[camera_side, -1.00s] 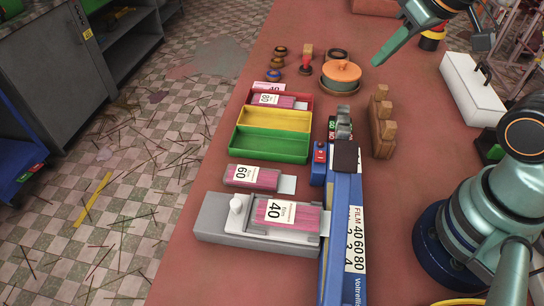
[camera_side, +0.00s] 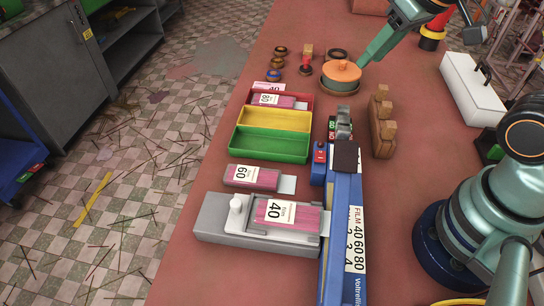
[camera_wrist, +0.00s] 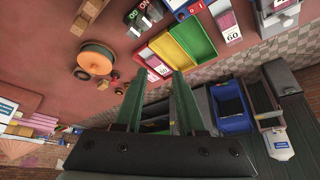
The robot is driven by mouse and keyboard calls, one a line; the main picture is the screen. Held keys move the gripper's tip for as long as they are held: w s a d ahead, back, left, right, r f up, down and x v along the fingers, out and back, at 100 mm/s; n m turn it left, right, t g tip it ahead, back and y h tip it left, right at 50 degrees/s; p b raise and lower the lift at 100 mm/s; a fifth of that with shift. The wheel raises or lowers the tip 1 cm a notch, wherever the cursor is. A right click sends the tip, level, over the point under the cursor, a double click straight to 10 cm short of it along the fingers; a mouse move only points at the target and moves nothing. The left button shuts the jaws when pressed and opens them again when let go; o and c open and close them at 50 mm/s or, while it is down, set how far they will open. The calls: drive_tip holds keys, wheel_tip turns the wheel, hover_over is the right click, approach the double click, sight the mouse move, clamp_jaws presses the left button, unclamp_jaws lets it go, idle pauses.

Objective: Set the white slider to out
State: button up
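A white knob (camera_side: 236,203), which I take for the white slider, stands upright at the left end of a grey block (camera_side: 214,222). A pink pack labelled 40 (camera_side: 284,214) lies on the block to the right of the knob. My gripper (camera_side: 362,58) is at the top of the side view, over the orange-lidded pot and far from the knob. In the wrist view my gripper (camera_wrist: 156,75) has its two green fingers apart with nothing between them. The knob cannot be made out clearly in the wrist view.
The orange-lidded pot (camera_side: 340,72) stands near my gripper. A red, yellow and green tray (camera_side: 268,148), a pack labelled 60 (camera_side: 252,177), a blue rail (camera_side: 343,240) and wooden blocks (camera_side: 382,122) lie between. A white box (camera_side: 472,88) sits at the right.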

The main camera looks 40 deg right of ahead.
drive_tip(key=w+a+g, duration=0.2)
drive_tip(key=a, duration=0.6)
drive_tip(key=w+a+g, duration=0.1)
drive_tip(key=w+a, duration=0.1)
drive_tip(key=a, duration=0.5)
drive_tip(key=g, duration=0.2)
approach(235, 202)
wheel_tip(235, 202, down, 8)
drive_tip(key=shift+f, duration=0.25)
drive_tip(key=shift+c, duration=0.3)
clamp_jaws()
drive_tip(key=shift+w+a+r, duration=0.1)
